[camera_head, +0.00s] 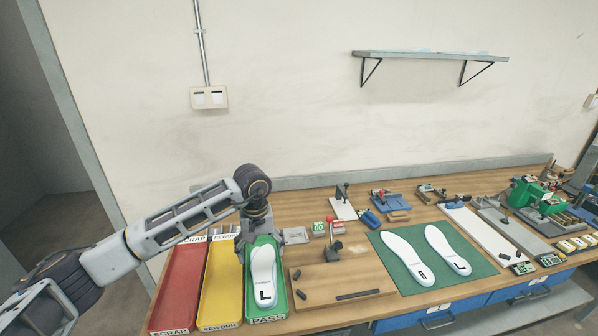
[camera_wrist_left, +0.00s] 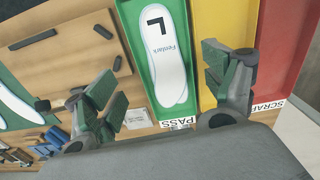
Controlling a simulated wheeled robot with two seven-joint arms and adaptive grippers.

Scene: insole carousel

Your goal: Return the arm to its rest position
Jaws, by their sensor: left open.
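My left gripper (camera_head: 252,232) hangs over the back end of the green PASS tray (camera_head: 281,281) in the head view. In the left wrist view its two fingers (camera_wrist_left: 160,92) are spread wide with nothing between them. A white insole marked L (camera_head: 264,277) lies in the PASS tray, and it also shows in the left wrist view (camera_wrist_left: 166,50), apart from the fingers. My left arm (camera_head: 185,217) reaches in from the left above the trays. My right gripper is not in either view.
The yellow REWORK tray (camera_head: 221,305) and red SCRAP tray (camera_head: 181,280) stand left of PASS. Right of it are a wooden board (camera_head: 318,287) and a green mat (camera_head: 473,264) with two insoles. Tools and fixtures crowd the bench's right side.

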